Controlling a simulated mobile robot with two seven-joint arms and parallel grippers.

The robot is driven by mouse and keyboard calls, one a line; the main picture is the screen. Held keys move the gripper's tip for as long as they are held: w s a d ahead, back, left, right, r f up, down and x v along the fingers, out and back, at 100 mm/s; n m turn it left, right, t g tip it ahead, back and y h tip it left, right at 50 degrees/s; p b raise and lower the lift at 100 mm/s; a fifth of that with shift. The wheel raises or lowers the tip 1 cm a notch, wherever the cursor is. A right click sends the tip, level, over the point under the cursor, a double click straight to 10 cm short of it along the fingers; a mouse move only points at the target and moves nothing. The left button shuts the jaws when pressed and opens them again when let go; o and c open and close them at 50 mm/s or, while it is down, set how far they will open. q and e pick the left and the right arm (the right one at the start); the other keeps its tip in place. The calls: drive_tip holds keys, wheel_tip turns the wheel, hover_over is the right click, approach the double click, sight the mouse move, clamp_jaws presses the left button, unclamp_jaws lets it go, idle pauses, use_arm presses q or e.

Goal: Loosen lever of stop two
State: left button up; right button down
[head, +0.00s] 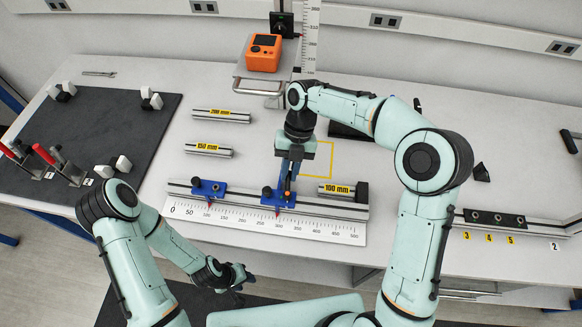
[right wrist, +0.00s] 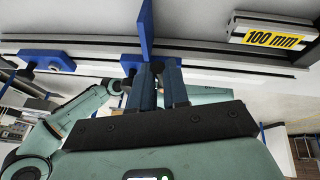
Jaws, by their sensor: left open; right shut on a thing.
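Two blue stops sit on a grey rail (head: 240,200) behind a ruler: a left stop (head: 207,188) near the 100 mark and a right stop (head: 270,191) near the 300 mark. I take the right one as stop two; no number shows on it. My right gripper (head: 289,176) points down at this stop and is shut on its small dark lever, mostly hidden by the fingers. In the right wrist view the fingers (right wrist: 168,84) are close together below the stop's upright blue plate (right wrist: 146,28). My left gripper (head: 240,276) is open and empty in front of the table edge.
A 100 mm block (head: 336,190) lies at the rail's right end. The 150 mm (head: 208,150) and 200 mm (head: 221,116) blocks lie behind the rail. An orange device (head: 264,53) stands at the back. A dark mat (head: 120,120) with clamps lies left.

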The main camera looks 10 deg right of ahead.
drive_tip(key=shift+w+r, duration=0.1)
drive_tip(key=c, duration=1.1)
unclamp_jaws()
use_arm(q)
drive_tip(key=shift+w+r+p, duration=0.6)
drive_tip(key=shift+w+r, duration=0.25)
drive_tip(key=shift+w, duration=0.2)
use_arm(e)
drive_tip(key=v, duration=0.7)
drive_tip(key=shift+r, duration=0.2)
use_arm(q)
drive_tip(key=shift+s, duration=0.1)
